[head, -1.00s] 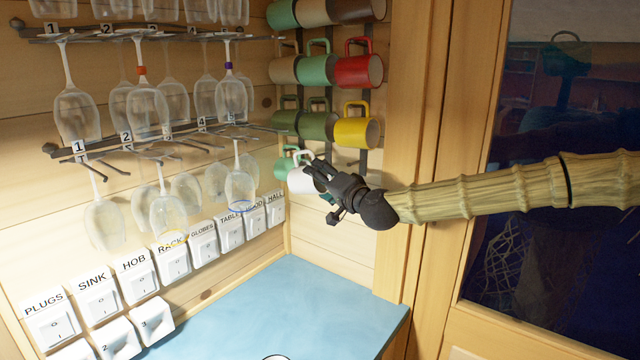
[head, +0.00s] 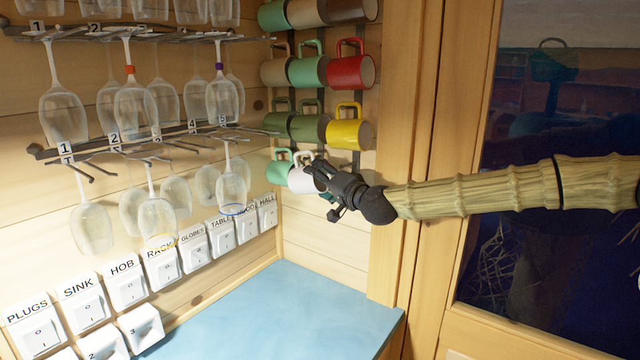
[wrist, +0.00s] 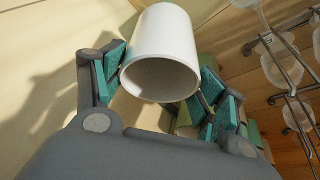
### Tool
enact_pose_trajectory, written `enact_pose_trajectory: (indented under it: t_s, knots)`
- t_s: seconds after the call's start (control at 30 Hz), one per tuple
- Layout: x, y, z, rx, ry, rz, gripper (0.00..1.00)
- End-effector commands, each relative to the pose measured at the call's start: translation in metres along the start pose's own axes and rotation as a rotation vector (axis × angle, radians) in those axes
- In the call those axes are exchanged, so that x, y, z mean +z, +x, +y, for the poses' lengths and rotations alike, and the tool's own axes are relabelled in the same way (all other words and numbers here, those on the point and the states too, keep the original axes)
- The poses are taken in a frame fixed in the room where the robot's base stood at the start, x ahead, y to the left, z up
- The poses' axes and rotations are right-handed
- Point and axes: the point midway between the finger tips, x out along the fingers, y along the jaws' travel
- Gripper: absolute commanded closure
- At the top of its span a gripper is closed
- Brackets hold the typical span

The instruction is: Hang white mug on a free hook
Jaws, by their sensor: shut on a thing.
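The white mug (head: 301,179) is at the bottom row of the mug rack, next to a green mug (head: 279,168). My gripper (head: 318,178) comes from the right and is shut on the white mug. In the wrist view the white mug (wrist: 160,60) sits between the two teal-padded fingers, its open rim toward the camera. Its handle shows at the top in the head view. Whether the handle is on a hook cannot be told, as the gripper covers that spot.
Above hang a yellow mug (head: 350,130), a red mug (head: 350,68) and several green, tan and brown mugs. Wine glasses (head: 62,112) hang from racks at left. Labelled switches (head: 126,285) line the wall. The blue counter (head: 270,310) below is largely clear.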

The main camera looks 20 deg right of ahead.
Motion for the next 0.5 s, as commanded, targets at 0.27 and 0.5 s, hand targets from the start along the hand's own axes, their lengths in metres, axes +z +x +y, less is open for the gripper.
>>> enact_pose_trajectory:
  t_s: [0.27, 0.5]
  knots:
    - [-0.009, 0.004, 0.005, -0.001, -0.001, 0.001, 0.61]
    - [-0.016, 0.007, 0.009, -0.001, -0.002, 0.001, 0.61]
